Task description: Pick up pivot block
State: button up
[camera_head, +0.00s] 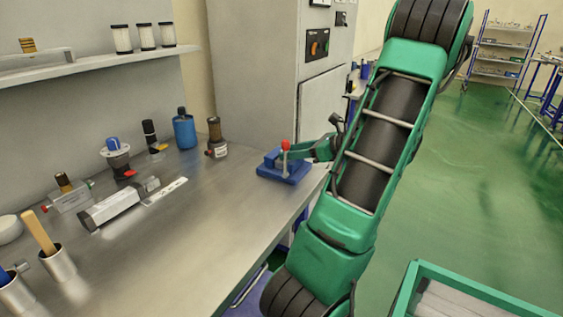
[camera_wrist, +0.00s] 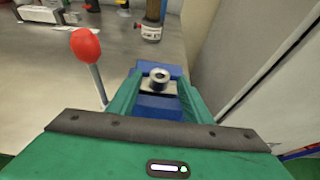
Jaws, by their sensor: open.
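A blue fixture (camera_head: 286,172) sits near the right edge of the steel bench, with a red-knobbed lever (camera_head: 285,147) standing on it. In the wrist view a pale grey block with a round steel boss (camera_wrist: 159,77), likely the pivot block, sits between blue parts (camera_wrist: 158,107) of the fixture. My gripper (camera_head: 300,151) reaches in from the right, close over the fixture. In the wrist view its two green fingers (camera_wrist: 159,88) are open, one on each side of the grey block. Contact cannot be told. The lever's red knob (camera_wrist: 86,46) stands just left of the fingers.
A brown-topped filter unit (camera_head: 217,140) and a blue canister (camera_head: 184,130) stand behind, to the left. A silver cylinder (camera_head: 120,205) lies at mid-bench. A grey cabinet (camera_head: 255,75) rises behind the fixture. Bench surface left of the fixture is clear.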

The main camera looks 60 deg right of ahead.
jog(key=shift+x, duration=0.85)
grip_shut()
jog(key=shift+r, duration=0.1)
